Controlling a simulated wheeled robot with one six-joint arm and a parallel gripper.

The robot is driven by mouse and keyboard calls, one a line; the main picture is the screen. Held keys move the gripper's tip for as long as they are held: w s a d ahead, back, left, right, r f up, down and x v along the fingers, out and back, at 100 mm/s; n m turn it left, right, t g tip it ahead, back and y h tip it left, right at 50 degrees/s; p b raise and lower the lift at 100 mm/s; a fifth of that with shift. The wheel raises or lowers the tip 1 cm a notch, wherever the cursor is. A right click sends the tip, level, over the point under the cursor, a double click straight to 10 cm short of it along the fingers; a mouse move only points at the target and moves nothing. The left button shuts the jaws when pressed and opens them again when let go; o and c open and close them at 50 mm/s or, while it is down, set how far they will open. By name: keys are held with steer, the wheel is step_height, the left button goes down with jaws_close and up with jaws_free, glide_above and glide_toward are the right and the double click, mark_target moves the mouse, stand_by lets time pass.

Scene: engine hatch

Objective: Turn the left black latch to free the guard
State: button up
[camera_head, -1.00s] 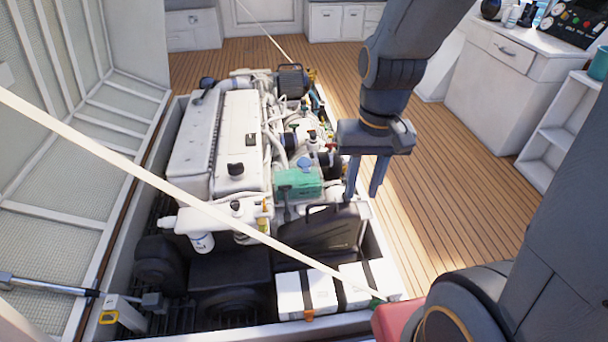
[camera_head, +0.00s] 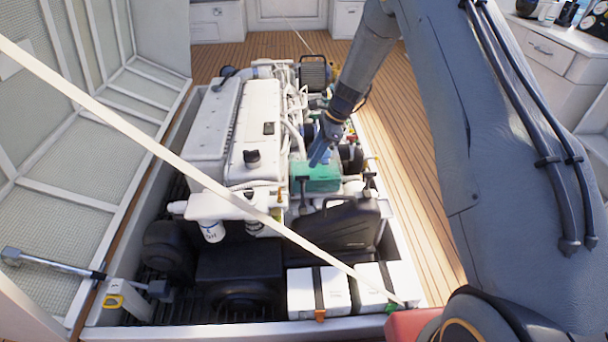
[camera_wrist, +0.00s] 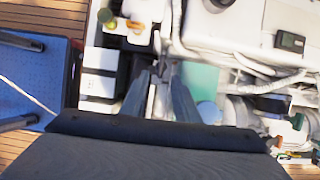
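The green guard (camera_head: 322,178) sits on the right side of the engine and shows partly in the wrist view (camera_wrist: 203,82). A black T-shaped latch (camera_head: 303,187) stands at its left front. A similar black latch (camera_head: 369,182) stands to the right. My gripper (camera_head: 317,160) points down over the guard, above and slightly right of the left latch, with no contact visible. In the wrist view its two fingers (camera_wrist: 160,78) stand a little apart with nothing seen held between them. I cannot make out the left latch in the wrist view.
A black canister (camera_head: 335,228) and white batteries (camera_head: 318,290) lie in front of the guard. The white engine block (camera_head: 255,140) is to the left. A pale strap (camera_head: 150,140) crosses the scene diagonally. Wooden floor (camera_head: 400,170) is open on the right.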

steer(key=x, duration=0.8)
steer(key=shift+w+a+f, duration=0.1)
steer(key=shift+w, duration=0.05)
steer(key=shift+c, duration=0.3)
jaws_close()
